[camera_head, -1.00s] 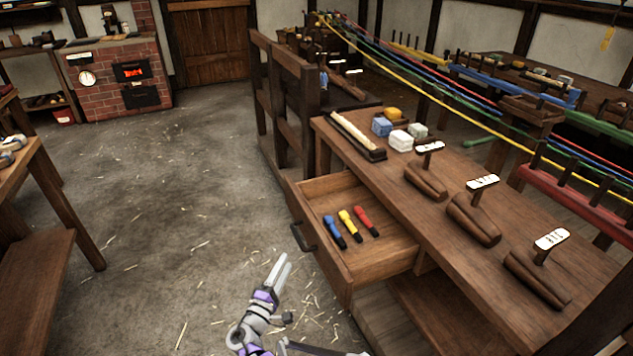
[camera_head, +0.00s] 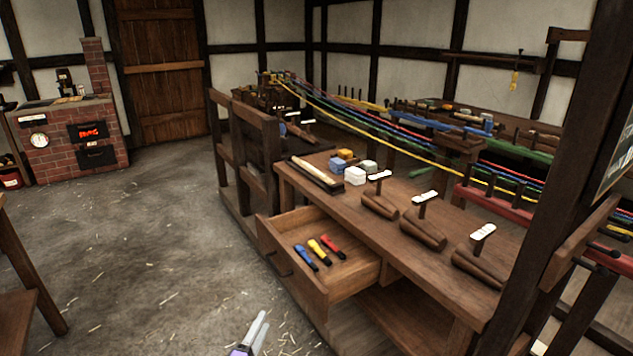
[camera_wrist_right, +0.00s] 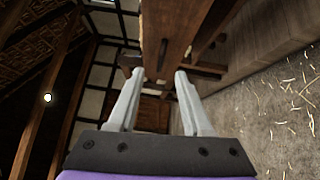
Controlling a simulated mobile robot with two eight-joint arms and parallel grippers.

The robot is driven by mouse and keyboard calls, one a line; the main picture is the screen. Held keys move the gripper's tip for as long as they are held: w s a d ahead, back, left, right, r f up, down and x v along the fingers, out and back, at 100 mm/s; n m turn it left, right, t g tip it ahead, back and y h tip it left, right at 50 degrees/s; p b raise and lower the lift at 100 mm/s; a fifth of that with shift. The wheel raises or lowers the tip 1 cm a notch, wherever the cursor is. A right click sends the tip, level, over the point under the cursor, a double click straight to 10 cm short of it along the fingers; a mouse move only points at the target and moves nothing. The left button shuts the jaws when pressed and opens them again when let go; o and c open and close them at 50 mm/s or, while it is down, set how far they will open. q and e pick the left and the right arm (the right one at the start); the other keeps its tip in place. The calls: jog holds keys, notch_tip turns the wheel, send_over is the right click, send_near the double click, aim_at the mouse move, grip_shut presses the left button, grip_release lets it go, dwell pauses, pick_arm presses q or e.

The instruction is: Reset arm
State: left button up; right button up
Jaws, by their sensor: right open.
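My right gripper (camera_head: 257,331) shows at the bottom edge of the head view, in front of the workbench and apart from it. In the right wrist view its two pale fingers (camera_wrist_right: 157,100) stand apart with nothing between them. My left gripper is in neither view. The bench drawer (camera_head: 335,287) is pulled open. A blue-handled tool (camera_head: 306,256), a yellow-handled tool (camera_head: 320,252) and a red-handled tool (camera_head: 333,247) lie inside it.
The workbench (camera_head: 330,205) carries colored blocks, a long tray and three wooden pieces with white labels. A dark post (camera_head: 550,180) stands at right. Straw-strewn floor (camera_head: 150,260) is open at left. A brick stove (camera_head: 72,148) stands far left.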

jog(key=d+r+m+g+h, duration=0.1)
jog(key=d+r+m+g, duration=0.1)
jog(key=d, duration=0.6)
jog(key=d+r+m+g+h, duration=0.1)
jog(key=d+r+m+g, duration=0.15)
jog(key=d, duration=0.55)
jog(key=s+d+r+m+g, duration=0.1)
jog(key=s+d+m+g, duration=0.25)
jog(key=s+d, duration=0.6)
jog(key=s+d+f+m+g+y, duration=0.1)
jog(key=s+d+m+g+y, duration=0.25)
jog(key=s, duration=1.05)
jog(key=s+d+f+m+g+y, duration=0.2)
jog(key=s+d+m+y, duration=0.2)
jog(key=s, duration=1)
pick_arm(q)
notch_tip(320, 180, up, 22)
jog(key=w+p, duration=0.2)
jog(key=p, duration=1.7)
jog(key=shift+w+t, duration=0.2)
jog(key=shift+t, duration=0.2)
pick_arm(e)
notch_tip(320, 180, up, 22)
jog(key=w+t, duration=0.1)
jog(key=w, duration=0.1)
jog(key=shift+a+r, duration=0.2)
jog(key=shift+r, duration=0.05)
